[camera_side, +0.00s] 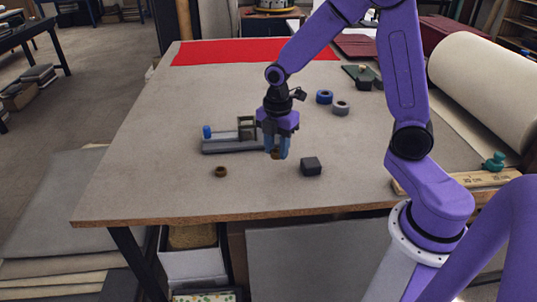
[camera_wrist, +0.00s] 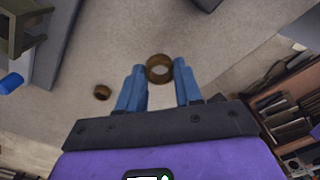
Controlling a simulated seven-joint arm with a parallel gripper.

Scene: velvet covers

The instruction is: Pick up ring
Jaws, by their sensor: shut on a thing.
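A brown ring (camera_wrist: 159,69) is held between the blue fingertips of my gripper (camera_wrist: 158,82) in the wrist view. In the side view my gripper (camera_side: 277,151) points down over the table, beside the grey base piece, and the held ring (camera_side: 275,153) shows between its fingers, partly hidden. A second brown ring (camera_side: 220,171) lies on the table to the left; it also shows in the wrist view (camera_wrist: 102,92), left of the fingers. Whether the held ring touches the table is hard to tell.
A grey base piece (camera_side: 230,146) with a blue peg (camera_side: 207,132) and a small square frame (camera_side: 247,127) stands left of my gripper. A dark block (camera_side: 311,166) lies to the right. Blue (camera_side: 324,97) and grey (camera_side: 341,108) rings lie further back. The table's front left is clear.

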